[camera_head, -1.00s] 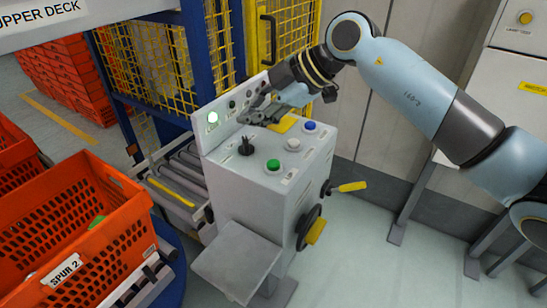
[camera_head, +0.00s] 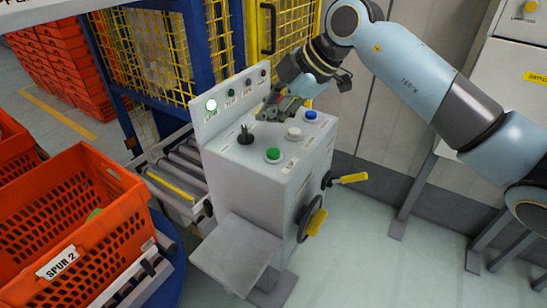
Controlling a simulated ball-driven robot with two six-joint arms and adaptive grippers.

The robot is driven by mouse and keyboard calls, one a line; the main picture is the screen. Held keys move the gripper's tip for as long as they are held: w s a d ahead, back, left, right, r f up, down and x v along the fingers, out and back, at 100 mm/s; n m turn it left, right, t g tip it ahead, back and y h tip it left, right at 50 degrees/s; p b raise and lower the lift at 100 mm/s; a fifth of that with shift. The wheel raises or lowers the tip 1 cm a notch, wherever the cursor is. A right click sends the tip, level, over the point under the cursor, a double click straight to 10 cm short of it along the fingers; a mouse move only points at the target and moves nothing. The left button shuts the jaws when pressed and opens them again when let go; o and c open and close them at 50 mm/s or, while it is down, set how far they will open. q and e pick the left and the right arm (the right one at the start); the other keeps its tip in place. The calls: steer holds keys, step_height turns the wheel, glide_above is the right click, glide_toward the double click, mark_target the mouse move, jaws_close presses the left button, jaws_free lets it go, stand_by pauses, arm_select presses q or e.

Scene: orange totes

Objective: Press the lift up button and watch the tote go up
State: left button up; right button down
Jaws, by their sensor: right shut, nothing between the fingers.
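A grey control box (camera_head: 240,165) stands in the middle. Its top carries a green button (camera_head: 273,155), a white button (camera_head: 293,132), a blue button (camera_head: 310,115) and a black selector (camera_head: 245,136); their labels are too small to read. My right gripper (camera_head: 268,113) is shut and empty over the back of the box top, behind the white button; contact cannot be told. An orange tote (camera_head: 125,213) marked SPUR 2 is at the left. My left gripper is out of view.
A blue-framed cage with yellow mesh (camera_head: 222,45) stands behind the box, with a roller conveyor (camera_head: 180,165) beside it. A crank with a yellow handle (camera_head: 350,178) juts from the box's right side. Red crates (camera_head: 75,65) are stacked at the back left.

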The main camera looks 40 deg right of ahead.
steer(key=b, duration=0.4)
glide_above(271, 154)
step_height(271, 154, down, 4)
steer(key=shift+f, duration=0.2)
steer(key=shift+f+b, duration=0.3)
steer(key=shift+f, duration=0.75)
steer(key=shift+f, duration=0.1)
steer(key=shift+f, duration=0.3)
